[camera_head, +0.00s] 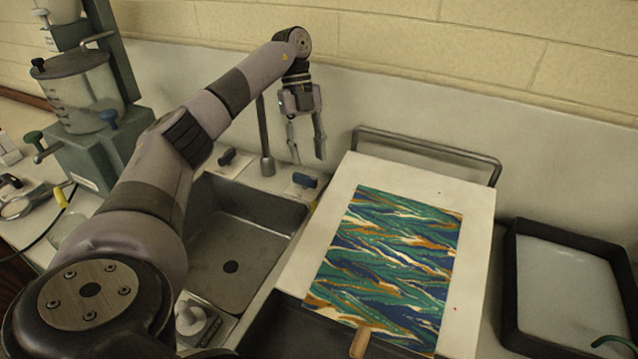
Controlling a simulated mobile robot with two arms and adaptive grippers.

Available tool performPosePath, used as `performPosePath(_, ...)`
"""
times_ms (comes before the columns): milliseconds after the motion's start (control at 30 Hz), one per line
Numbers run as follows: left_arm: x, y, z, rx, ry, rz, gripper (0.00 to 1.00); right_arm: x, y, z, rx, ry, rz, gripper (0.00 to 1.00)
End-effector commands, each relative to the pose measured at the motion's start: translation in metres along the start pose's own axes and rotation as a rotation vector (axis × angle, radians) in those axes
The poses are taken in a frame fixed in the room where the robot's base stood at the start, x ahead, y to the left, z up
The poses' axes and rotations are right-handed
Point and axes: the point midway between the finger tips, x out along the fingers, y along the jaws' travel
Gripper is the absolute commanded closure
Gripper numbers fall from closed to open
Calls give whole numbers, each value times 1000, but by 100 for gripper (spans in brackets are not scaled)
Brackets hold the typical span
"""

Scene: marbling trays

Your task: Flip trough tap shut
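My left arm comes in from the left, and its gripper (308,157) points down with its two fingers apart and nothing between them. A dark lever handle (227,157) sits at the back left of the sink, with the upright grey spout (266,140) between the two. I cannot tell which handle is the trough tap, or whether it is open or shut. My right gripper is out of view.
A steel sink (235,215) lies below my arm. A white board (470,270) bearing a marbled sheet (390,255) leans over a dark tray (275,330), before a metal rail (430,146). A black-rimmed tray (508,290) is at right. A green stand (90,155) with a clear container (85,90) is at left.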

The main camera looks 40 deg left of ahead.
Motion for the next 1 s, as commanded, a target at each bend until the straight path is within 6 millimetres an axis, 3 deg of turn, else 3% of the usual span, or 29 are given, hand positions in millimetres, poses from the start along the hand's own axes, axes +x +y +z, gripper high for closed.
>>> performPosePath(33,16,0,1,3,3,5,63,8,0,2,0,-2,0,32)
performPosePath(133,35,1,1,1,2,5,63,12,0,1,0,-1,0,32)
performPosePath(600,122,1,-1,1,1,4,63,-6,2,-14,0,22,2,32)
performPosePath(800,139,0,-1,1,0,1,63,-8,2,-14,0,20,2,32)
performPosePath(1000,141,0,0,2,0,0,63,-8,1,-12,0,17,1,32)
